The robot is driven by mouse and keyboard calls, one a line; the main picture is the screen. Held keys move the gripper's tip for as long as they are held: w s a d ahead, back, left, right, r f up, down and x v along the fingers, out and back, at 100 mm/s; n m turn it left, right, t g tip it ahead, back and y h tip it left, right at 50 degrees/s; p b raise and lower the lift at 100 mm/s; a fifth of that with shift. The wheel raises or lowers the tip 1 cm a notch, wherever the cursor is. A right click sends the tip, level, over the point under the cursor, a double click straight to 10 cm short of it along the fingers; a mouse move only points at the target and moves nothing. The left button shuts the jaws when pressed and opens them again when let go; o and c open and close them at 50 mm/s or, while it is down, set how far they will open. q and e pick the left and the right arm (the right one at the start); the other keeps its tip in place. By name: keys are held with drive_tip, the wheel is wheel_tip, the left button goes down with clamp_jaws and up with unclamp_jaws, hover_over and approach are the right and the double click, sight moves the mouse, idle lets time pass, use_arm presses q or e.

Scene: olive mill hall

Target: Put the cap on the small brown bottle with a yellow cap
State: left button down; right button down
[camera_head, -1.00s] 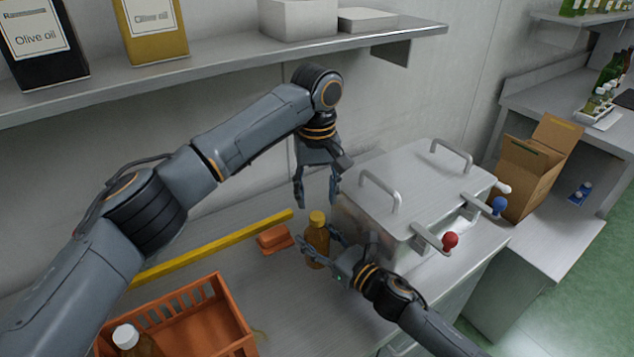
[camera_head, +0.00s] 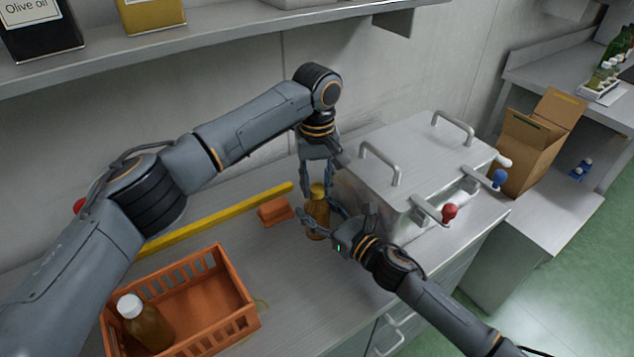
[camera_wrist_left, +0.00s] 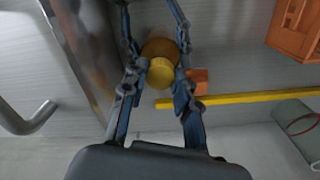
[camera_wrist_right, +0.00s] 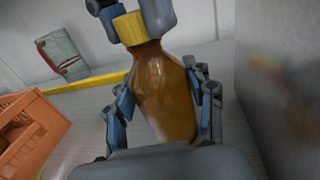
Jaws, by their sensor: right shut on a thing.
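The small brown bottle (camera_head: 317,220) stands upright on the steel worktop. Its yellow cap (camera_wrist_right: 130,28) sits on top of the neck; whether it is tightened I cannot tell. My right gripper (camera_head: 322,222) is shut around the bottle's body from the side, and the right wrist view shows its fingers on both sides of the brown body (camera_wrist_right: 165,90). My left gripper (camera_head: 317,190) points down from above, open. Its fingers flank the yellow cap (camera_wrist_left: 160,73) in the left wrist view, with gaps beside it, and partly hide the bottle in the head view.
An orange crate (camera_head: 240,310) with a white-capped bottle (camera_head: 140,322) stands at the front left. An orange block (camera_head: 274,211) and a yellow bar (camera_head: 220,217) lie behind the bottle. A steel lidded machine (camera_head: 420,160) stands close on the right. A shelf (camera_head: 230,38) hangs above.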

use_arm(q)
drive_tip(key=m, duration=1.1)
drive_tip(key=shift+m, duration=0.3)
drive_tip(key=m, duration=0.3)
drive_tip(key=shift+m, duration=0.4)
drive_tip(key=c, duration=0.9)
unclamp_jaws()
drive_tip(key=shift+c, duration=0.2)
wheel_tip(320, 180, up, 12)
